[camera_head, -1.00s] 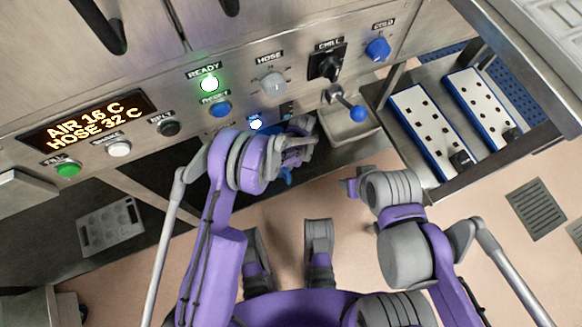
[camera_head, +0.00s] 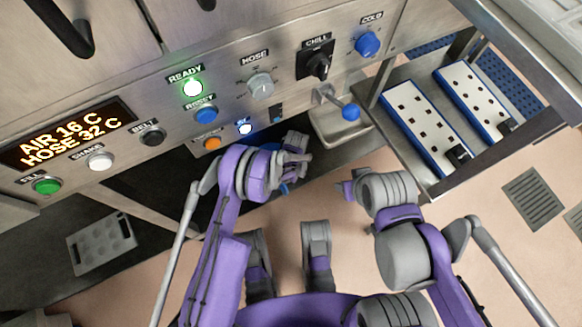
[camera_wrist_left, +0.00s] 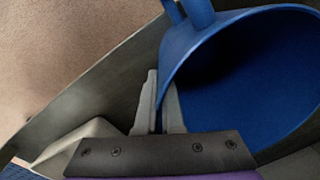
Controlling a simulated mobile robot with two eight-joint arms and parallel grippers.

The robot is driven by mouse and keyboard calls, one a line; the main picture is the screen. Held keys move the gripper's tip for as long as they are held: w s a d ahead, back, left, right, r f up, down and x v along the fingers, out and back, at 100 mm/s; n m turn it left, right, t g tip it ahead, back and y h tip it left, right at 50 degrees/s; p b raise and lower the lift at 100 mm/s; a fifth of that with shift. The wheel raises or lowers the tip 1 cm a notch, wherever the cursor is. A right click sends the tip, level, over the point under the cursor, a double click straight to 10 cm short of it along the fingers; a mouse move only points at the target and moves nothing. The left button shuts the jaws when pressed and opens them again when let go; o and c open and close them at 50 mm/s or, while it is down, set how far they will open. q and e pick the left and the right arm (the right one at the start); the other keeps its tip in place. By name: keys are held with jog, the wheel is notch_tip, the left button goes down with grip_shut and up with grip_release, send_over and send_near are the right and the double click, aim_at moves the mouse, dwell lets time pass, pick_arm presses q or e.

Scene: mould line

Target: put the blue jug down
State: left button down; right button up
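The blue jug (camera_wrist_left: 245,80) fills the right of the left wrist view, its open mouth facing the camera and its inside looking empty. My left gripper (camera_wrist_left: 160,105) has one finger outside the jug's wall and one inside, close together, pinching the rim. In the head view my left gripper (camera_head: 297,157) is below the control panel and mostly hides the jug; only small blue parts (camera_head: 284,188) show. Whether the jug's base touches the dark surface is hidden. My right gripper (camera_head: 348,187) is away from the jug, right of it, and its fingers are unclear.
The steel control panel (camera_head: 110,170) with buttons and knobs stands above a dark surface (camera_head: 200,190). A small basin (camera_head: 330,127) with a blue-knobbed lever (camera_head: 351,112) is right of my left gripper. White-and-blue slotted trays (camera_head: 425,125) lie further right. A grey perforated plate (camera_head: 100,243) lies left.

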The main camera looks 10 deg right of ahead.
pick_arm(q)
jog(key=shift+f, duration=0.15)
jog(key=c, duration=1.1)
grip_release()
jog(key=shift+o, duration=0.2)
notch_tip(320, 180, up, 12)
jog(key=p, duration=0.3)
jog(key=shift+d+r, duration=0.2)
jog(key=shift+d, duration=0.25)
